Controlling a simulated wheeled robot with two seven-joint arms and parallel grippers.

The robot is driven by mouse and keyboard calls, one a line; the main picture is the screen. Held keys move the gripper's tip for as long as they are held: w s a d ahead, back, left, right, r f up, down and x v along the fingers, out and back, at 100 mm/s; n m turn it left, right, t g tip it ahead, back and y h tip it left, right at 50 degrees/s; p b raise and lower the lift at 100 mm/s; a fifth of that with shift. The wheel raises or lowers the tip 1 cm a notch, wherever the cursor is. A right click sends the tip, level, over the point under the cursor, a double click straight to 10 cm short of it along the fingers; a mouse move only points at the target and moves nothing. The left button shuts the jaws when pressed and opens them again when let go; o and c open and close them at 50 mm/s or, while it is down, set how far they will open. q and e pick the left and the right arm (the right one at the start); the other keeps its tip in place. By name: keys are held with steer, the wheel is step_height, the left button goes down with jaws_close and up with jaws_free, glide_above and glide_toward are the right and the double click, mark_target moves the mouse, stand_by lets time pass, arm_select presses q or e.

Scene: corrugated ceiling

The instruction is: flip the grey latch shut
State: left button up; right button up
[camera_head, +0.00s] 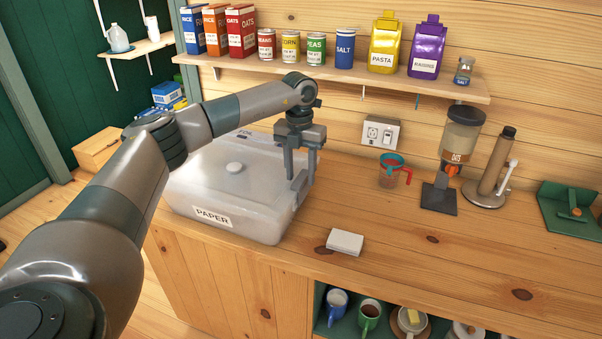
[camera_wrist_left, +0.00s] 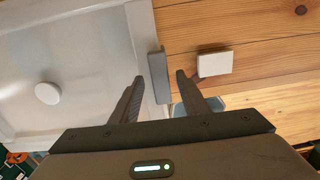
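The grey latch (camera_head: 298,183) is a small upright bar at the right side of a translucent whitish box (camera_head: 185,200) labelled PAPER. In the left wrist view the latch (camera_wrist_left: 158,77) shows as a grey strip beside the box's rim (camera_wrist_left: 134,40). My left gripper (camera_head: 299,178) points down over that side of the box. Its fingers are apart, one on each side of the latch, with gaps visible in the left wrist view (camera_wrist_left: 160,76). Whether either finger touches the latch lower down I cannot tell. My right gripper is not in view.
A small white block (camera_head: 345,242) lies on the wooden counter (camera_head: 400,260) right of the box. A measuring cup (camera_head: 391,172), a dispenser (camera_head: 458,150) and a green board (camera_head: 570,212) stand farther right. A shelf (camera_head: 350,82) with cartons and cans hangs above.

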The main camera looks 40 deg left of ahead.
mark_target(300, 177)
arm_select(q)
steer(key=shift+r, duration=0.1)
steer(key=shift+r+b, duration=0.3)
steer(key=shift+r, duration=0.15)
step_height(300, 177, up, 16)
steer(key=b, duration=0.4)
steer(key=shift+a+r+b, duration=0.15)
steer(key=shift+b, duration=0.2)
steer(key=shift+s, duration=0.1)
